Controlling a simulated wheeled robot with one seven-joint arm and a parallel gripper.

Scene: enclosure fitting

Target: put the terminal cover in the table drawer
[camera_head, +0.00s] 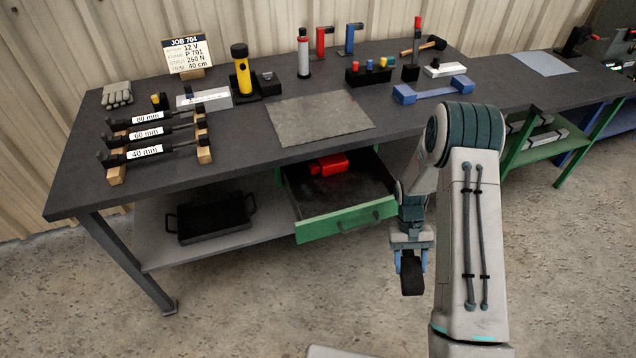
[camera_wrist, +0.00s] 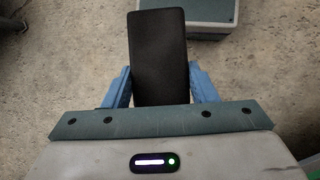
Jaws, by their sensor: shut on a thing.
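My gripper (camera_head: 411,258) is shut on a flat black rectangular piece, which I take to be the terminal cover (camera_head: 412,276). It hangs below the fingers, in front of the table and right of the drawer. In the wrist view the cover (camera_wrist: 159,50) sits between the blue fingers (camera_wrist: 160,88), above the concrete floor. The table drawer (camera_head: 345,219) has a green front and is pulled open under the table top. A red object (camera_head: 329,165) lies in its back part; the rest of the visible drawer floor is bare.
The dark table top (camera_head: 240,150) overhangs the back of the drawer. A black tray (camera_head: 212,217) stands on the lower shelf left of the drawer. A grey mat (camera_head: 320,118) lies on the table above the drawer. The floor in front is clear.

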